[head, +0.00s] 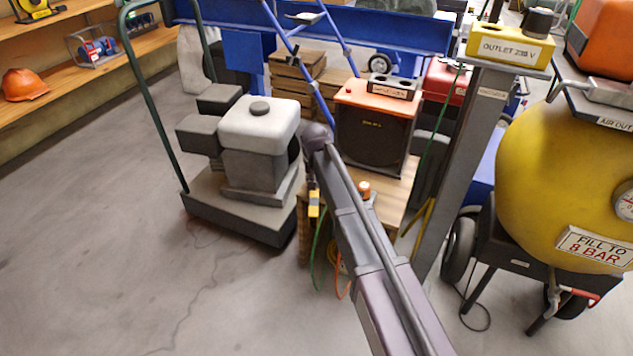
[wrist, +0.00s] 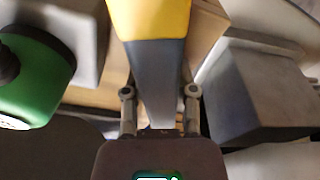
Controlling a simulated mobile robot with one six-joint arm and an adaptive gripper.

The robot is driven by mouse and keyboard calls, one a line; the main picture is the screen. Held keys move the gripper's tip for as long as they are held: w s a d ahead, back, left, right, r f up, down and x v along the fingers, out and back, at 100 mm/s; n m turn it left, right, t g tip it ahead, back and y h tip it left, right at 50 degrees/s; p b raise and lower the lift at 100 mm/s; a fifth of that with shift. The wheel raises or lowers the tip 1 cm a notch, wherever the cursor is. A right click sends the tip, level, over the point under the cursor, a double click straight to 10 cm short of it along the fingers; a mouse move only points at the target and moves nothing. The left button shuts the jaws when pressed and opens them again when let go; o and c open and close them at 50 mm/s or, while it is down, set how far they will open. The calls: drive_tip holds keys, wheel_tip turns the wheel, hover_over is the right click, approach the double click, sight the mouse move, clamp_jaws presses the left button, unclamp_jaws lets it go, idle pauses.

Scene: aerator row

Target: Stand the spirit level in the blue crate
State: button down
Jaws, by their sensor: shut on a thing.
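My gripper (wrist: 160,92) is shut on a long yellow and dark grey thing (wrist: 150,18) that runs away from the fingers in the wrist view. In the head view this yellow and black thing (head: 314,204) hangs small below the end of my arm, beside the wooden stand. It may be the spirit level, but its shape is too small and partly hidden to be sure. I cannot make out a blue crate for certain; a blue surface (head: 487,163) shows partly behind the grey post.
A wooden stand (head: 398,208) carries an orange and black unit (head: 372,128). A trolley (head: 232,212) with a grey and white machine (head: 258,125) stands left. A yellow tank (head: 560,175) stands right. A green object (wrist: 38,75) is near my gripper. Floor at left is clear.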

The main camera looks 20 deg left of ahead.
drive_tip(key=shift+r+p, duration=4.9)
drive_tip(key=shift+r, duration=0.1)
wheel_tip(320, 180, up, 36)
drive_tip(key=p, duration=3.6)
drive_tip(key=shift+r+p, duration=0.25)
drive_tip(key=shift+p, duration=0.05)
drive_tip(key=shift+f, duration=0.15)
wheel_tip(320, 180, down, 36)
drive_tip(key=b, duration=3.6)
